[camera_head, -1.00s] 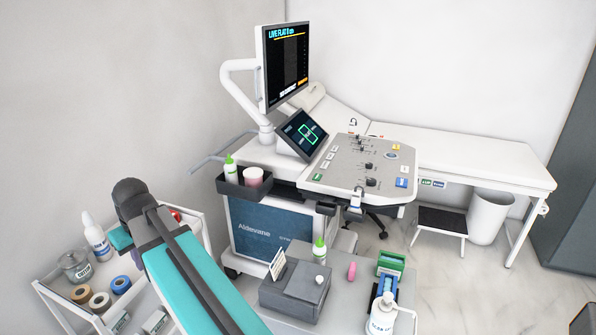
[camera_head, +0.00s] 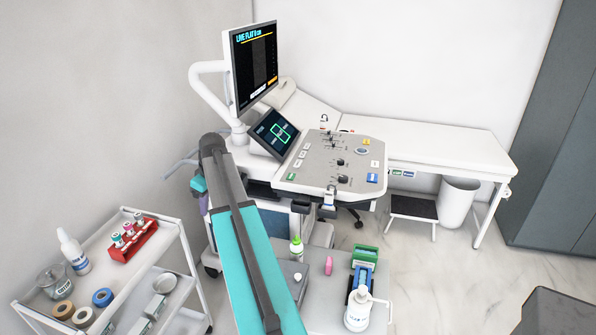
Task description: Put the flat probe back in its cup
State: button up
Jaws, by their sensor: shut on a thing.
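The ultrasound cart's console (camera_head: 352,160) stands in the middle of the head view. A dark cup (camera_head: 301,205) hangs at its front edge and looks empty. Beside it, a white probe (camera_head: 330,194) sits in another holder. My teal arm rises from the bottom middle and bends at the dark elbow, in front of the cart's left side. My gripper is hidden behind the arm, and so is whatever it holds. I see no flat probe that I can name for sure. The monitor (camera_head: 254,66) reads "LIVE FLAT 8 cm".
A white trolley (camera_head: 180,262) with a red rack (camera_head: 134,242), tape rolls and bottles stands at left. A low table (camera_head: 322,296) at front bears a green-capped bottle (camera_head: 296,248), a pink item (camera_head: 328,265) and a pump bottle (camera_head: 358,308). An exam couch (camera_head: 440,150) stands behind.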

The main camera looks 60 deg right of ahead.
jog(key=s+d+p, duration=0.1)
jog(key=s+d, duration=0.4)
jog(key=d, duration=0.5)
jog(key=s+d+r+n+p, duration=0.1)
jog(key=s+d+p, duration=0.1)
jog(key=s+d, duration=0.4)
jog(key=s+d+p, duration=0.2)
jog(key=s+d, duration=0.3)
jog(key=d, duration=1)
jog(key=shift+s+r+n, duration=0.25)
jog(key=shift+s+n, duration=0.05)
jog(key=shift+a+f, duration=0.1)
jog(key=shift+f, duration=0.05)
jog(key=shift+f+b, duration=1.85)
jog(key=shift+f, duration=2.6)
jog(key=shift+f, duration=0.3)
jog(key=o, duration=1)
